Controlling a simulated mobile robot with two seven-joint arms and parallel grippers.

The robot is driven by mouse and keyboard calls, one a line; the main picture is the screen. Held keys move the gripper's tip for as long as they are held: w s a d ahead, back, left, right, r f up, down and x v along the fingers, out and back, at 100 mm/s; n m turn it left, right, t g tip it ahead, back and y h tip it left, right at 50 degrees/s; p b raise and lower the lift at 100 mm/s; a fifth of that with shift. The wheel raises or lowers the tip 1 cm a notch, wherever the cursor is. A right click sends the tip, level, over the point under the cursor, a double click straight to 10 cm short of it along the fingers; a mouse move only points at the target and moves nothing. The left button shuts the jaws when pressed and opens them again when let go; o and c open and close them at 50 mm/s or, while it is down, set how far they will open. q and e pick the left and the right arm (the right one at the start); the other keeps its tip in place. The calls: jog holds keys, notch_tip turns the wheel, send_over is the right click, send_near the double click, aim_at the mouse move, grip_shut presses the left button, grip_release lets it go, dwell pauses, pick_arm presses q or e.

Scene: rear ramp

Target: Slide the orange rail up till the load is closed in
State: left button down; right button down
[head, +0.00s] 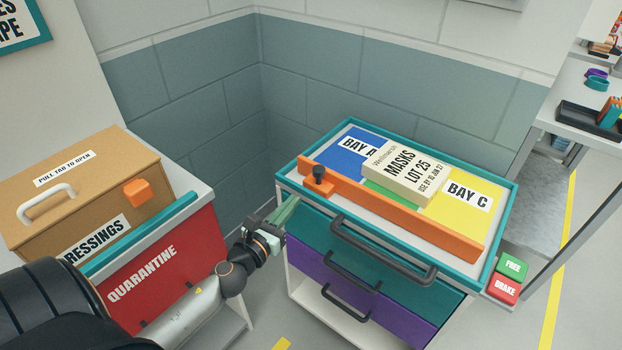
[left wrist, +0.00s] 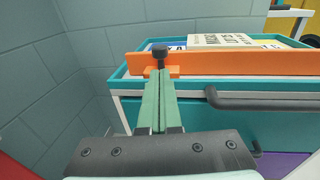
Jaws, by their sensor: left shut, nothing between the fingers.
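The orange rail (head: 400,217) lies along the near side of the trolley top (head: 482,276), with a black knob (head: 319,174) at its left end. Behind it lies the load, a cream MASKS box (head: 398,171), on the coloured bays. The rail also shows in the left wrist view (left wrist: 230,63), with the knob (left wrist: 159,50) straight beyond my fingers. My left gripper (head: 292,203) is shut and empty, by the trolley's near left corner, a little short of the knob. It also shows in the left wrist view (left wrist: 160,85). My right gripper is not in view.
The trolley has a black handle (head: 385,250) on its front, above drawers. FREE (head: 513,267) and BRAKE (head: 505,290) pads sit at its right corner. At left, a DRESSINGS carton (head: 75,190) stands on the red QUARANTINE cart (head: 160,275). Walls close off the back.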

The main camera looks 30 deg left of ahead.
aim_at(316, 175)
pick_arm(q)
jog(key=w, duration=0.7)
jog(key=shift+w+a+f+p, duration=0.15)
jog(key=shift+w+a+p, duration=0.15)
jog(key=shift+w, duration=0.65)
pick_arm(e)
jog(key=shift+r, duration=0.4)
